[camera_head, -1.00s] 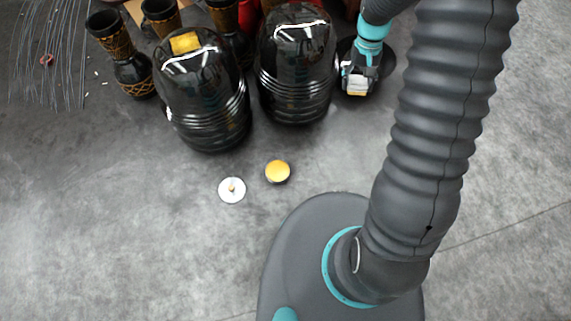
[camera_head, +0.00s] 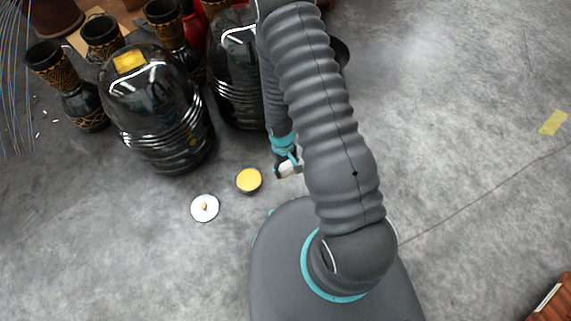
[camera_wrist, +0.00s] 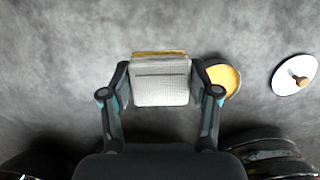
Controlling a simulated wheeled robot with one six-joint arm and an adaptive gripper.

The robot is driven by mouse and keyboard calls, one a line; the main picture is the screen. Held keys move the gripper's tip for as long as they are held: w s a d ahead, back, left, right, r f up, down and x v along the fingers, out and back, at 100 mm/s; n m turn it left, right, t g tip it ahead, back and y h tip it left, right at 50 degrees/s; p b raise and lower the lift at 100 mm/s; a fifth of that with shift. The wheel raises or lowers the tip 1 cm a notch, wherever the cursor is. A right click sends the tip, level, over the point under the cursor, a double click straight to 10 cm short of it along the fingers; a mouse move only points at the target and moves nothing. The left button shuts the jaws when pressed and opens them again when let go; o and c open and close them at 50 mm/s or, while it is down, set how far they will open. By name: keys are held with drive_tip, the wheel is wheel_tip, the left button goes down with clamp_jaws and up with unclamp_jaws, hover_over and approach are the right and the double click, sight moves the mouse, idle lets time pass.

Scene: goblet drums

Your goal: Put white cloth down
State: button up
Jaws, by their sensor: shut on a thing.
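The white cloth (camera_wrist: 161,88) is a small folded pad with a yellowish edge along its far side. In the wrist view my gripper (camera_wrist: 160,84) is shut on it, with a finger at its left and right sides. In the head view my gripper (camera_head: 288,168) is low in front of the dark barrels, partly hidden by my arm. Only a small whitish part of the cloth shows there. I cannot tell its exact height above the floor.
A yellow-topped round tin (camera_head: 249,180) and a white disc with a knob (camera_head: 205,207) lie on the floor left of my gripper. Glossy black barrels (camera_head: 157,105) and patterned goblet drums (camera_head: 70,88) stand behind. The floor (camera_head: 460,120) to the right is mostly clear.

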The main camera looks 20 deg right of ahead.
drive_tip(key=shift+s+a+f, duration=0.2)
drive_tip(key=shift+s+f, duration=0.25)
drive_tip(key=shift+f, duration=0.2)
drive_tip(key=shift+w+f, duration=0.2)
drive_tip(key=w+d+f, duration=0.1)
drive_tip(key=w+f, duration=0.1)
drive_tip(key=w, duration=0.1)
drive_tip(key=w+d+f, duration=0.1)
drive_tip(key=w+f, duration=0.1)
drive_tip(key=w, duration=0.2)
drive_tip(key=w+d+f, duration=0.1)
drive_tip(key=w+f, duration=0.1)
drive_tip(key=w, duration=0.1)
drive_tip(key=shift+w+f+p, duration=0.3)
drive_tip(key=shift+w+f, duration=0.05)
drive_tip(key=shift+f, duration=1.95)
drive_tip(key=shift+f, duration=0.1)
drive_tip(key=shift+f+b, duration=0.15)
drive_tip(key=shift+b, duration=0.15)
drive_tip(key=o, duration=1.2)
